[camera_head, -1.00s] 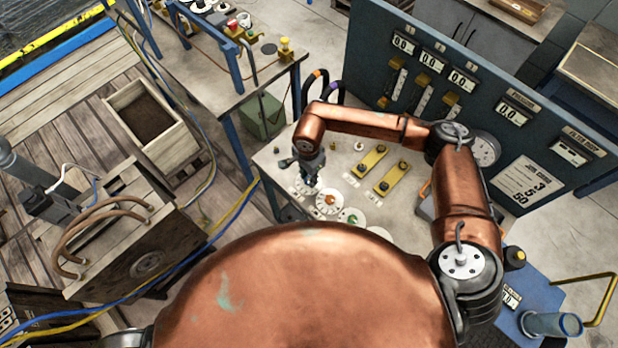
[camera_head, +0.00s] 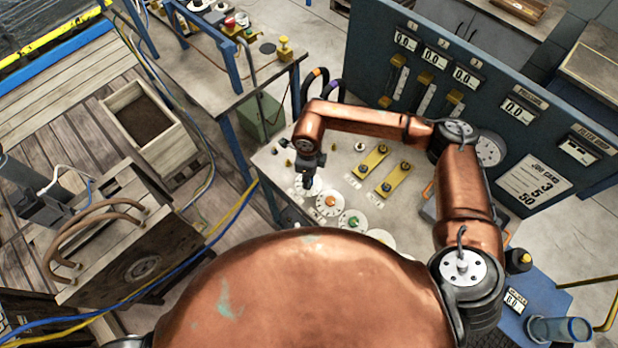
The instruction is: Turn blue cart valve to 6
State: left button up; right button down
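Several round white dials stand in a row on the pale bench top. One has an orange knob (camera_head: 330,201) and one a green knob (camera_head: 352,221). The dial at the row's far left end (camera_head: 313,189) is mostly covered by my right gripper (camera_head: 306,186). Its knob and pointer are hidden, so I cannot confirm its colour or setting. My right gripper points down at this dial with its fingertips at or just above it; whether they are shut on the knob is not clear. My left gripper is not in view.
Two yellow bars (camera_head: 371,162) lie right of the dials. A blue panel (camera_head: 450,110) with several readouts and a job card (camera_head: 535,185) stands behind. A blue cart (camera_head: 545,290) with a yellow handle is lower right. A wooden planter (camera_head: 150,115) is left.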

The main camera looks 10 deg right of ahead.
jog(key=m, duration=0.3)
jog(key=shift+a+m, duration=0.1)
jog(key=shift+m, duration=0.3)
jog(key=m, duration=0.3)
jog(key=shift+m, duration=0.3)
jog(key=m+p, duration=0.1)
jog(key=m, duration=0.2)
jog(key=shift+m, duration=0.3)
jog(key=shift+w+m+p, duration=0.1)
jog(key=shift+m+p, duration=0.3)
jog(key=shift+m, duration=1.7)
jog(key=c, duration=1.6)
grip_release()
